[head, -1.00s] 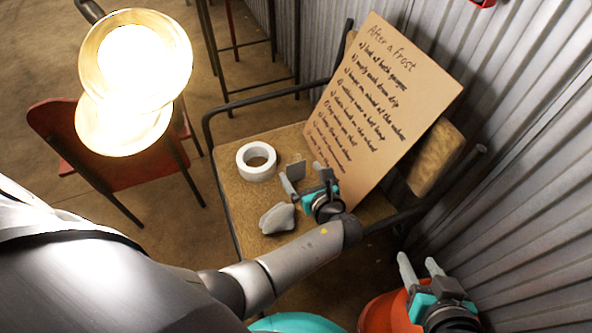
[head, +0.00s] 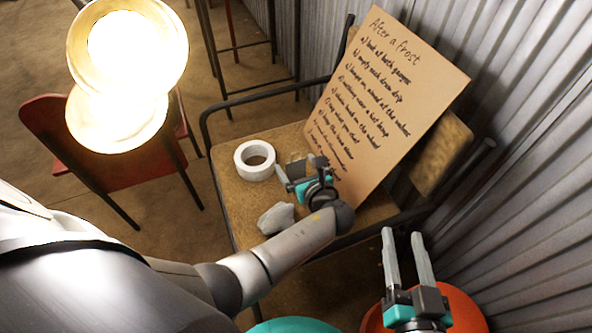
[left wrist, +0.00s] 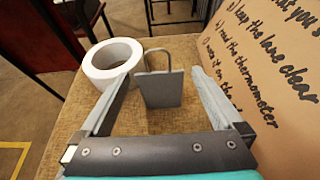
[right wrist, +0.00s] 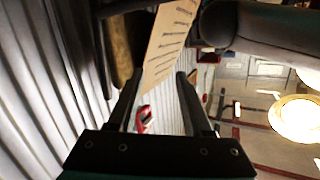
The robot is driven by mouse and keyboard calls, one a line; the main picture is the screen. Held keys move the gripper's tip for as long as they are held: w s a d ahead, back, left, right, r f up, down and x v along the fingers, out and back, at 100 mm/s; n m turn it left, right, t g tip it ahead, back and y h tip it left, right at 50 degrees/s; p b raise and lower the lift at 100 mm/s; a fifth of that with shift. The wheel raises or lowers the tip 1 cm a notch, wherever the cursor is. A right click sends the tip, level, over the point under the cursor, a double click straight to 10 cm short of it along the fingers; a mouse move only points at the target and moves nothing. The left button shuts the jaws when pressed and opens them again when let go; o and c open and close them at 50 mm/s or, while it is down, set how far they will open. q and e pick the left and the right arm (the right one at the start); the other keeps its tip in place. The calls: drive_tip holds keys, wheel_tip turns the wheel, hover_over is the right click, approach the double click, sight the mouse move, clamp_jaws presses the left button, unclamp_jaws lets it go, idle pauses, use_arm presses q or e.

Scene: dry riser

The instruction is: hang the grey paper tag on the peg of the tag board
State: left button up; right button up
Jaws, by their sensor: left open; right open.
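The grey paper tag (left wrist: 162,90) stands roughly upright over the brown chair seat, its loop at the top, in the left wrist view. In the head view it is a small grey patch (head: 297,169), partly hidden by my left gripper. My left gripper (left wrist: 166,78) is open, its fingers on either side of the tag, with gaps visible; it also shows in the head view (head: 299,170). My right gripper (head: 402,236) is open and empty at the lower right, beside the corrugated wall. I cannot make out the tag board or its peg.
A white tape roll (head: 255,160) and a pale grey lump (head: 276,218) lie on the seat (head: 232,190). A handwritten cardboard sign (head: 385,100) leans at its back. An orange rounded object (head: 466,310) is below my right gripper. A bright lamp (head: 125,55) is at upper left.

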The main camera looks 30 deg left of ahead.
use_arm(q)
drive_tip(key=shift+w+a+f, duration=0.2)
drive_tip(key=shift+w+a, duration=0.15)
drive_tip(key=shift+a, duration=0.05)
use_arm(e)
drive_tip(key=shift+s+a+r+t, duration=0.25)
drive_tip(key=shift+s+r+t, duration=0.15)
drive_tip(key=shift+t, duration=0.2)
use_arm(q)
drive_tip(key=c, duration=1.5)
drive_tip(key=shift+o, duration=0.2)
drive_tip(key=shift+r, duration=0.15)
